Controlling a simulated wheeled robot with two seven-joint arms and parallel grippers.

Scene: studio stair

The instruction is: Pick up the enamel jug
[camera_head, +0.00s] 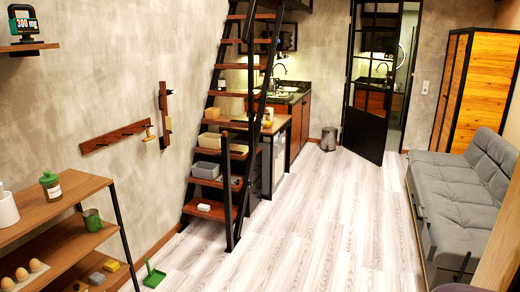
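A white rounded vessel (6,210) stands on the top board of the wooden shelf at the far left. The picture's left edge cuts it off, so I cannot tell for sure that it is the enamel jug. A green mug (92,220) stands on the middle board of the same shelf. Neither of my grippers shows in the head view.
The wooden shelf (60,192) also holds a green-lidded jar (50,186) and several eggs (22,274). A green dustpan (154,275) lies on the floor beside it. Stairs (228,140) rise in the middle; a grey sofa (455,200) stands right. The floor between is clear.

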